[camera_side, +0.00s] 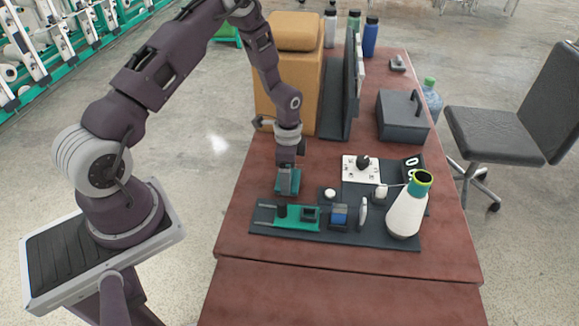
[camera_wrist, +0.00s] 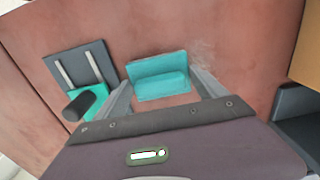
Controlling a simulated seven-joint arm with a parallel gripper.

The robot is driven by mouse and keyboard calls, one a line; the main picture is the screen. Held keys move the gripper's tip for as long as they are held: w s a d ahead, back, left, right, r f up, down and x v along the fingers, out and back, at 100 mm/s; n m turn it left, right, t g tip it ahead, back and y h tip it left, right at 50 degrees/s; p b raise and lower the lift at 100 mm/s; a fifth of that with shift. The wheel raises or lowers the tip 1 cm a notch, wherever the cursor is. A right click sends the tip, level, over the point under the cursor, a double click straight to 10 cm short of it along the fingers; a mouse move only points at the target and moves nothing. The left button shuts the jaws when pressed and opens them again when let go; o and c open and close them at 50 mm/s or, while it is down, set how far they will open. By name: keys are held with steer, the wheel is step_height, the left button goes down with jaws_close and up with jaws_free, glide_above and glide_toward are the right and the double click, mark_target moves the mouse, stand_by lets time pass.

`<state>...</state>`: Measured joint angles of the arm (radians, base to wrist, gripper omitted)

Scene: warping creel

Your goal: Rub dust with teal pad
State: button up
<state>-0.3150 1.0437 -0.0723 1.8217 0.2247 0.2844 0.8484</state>
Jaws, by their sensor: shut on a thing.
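The teal pad (camera_side: 288,184) is in my gripper (camera_side: 287,171), over the reddish-brown table just behind the left part of the dark mat. In the wrist view the teal pad (camera_wrist: 157,68) sits between the two fingers of my gripper (camera_wrist: 160,90), which are shut on it. Whether its underside touches the table I cannot tell. A faint pale smudge that looks like dust (camera_wrist: 203,52) lies on the table beside the pad's right end in the wrist view. I cannot make out the dust in the side view.
A dark mat (camera_side: 262,228) at the front holds a teal fixture (camera_side: 296,221), a blue-topped block (camera_side: 339,215) and a white cone (camera_side: 405,214). A white switch plate (camera_side: 359,170) lies right. A tan case (camera_side: 290,75) and dark panel (camera_side: 337,105) stand behind. Bare table lies left of my gripper.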

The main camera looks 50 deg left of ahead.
steer(key=shift+s+d, duration=0.6)
steer(key=shift+w+a, duration=3.85)
steer(key=shift+s+d, duration=3.35)
steer(key=shift+d, duration=0.1)
steer(key=shift+s+d, duration=0.3)
steer(key=shift+w+a, duration=3.75)
step_height(320, 180, up, 8)
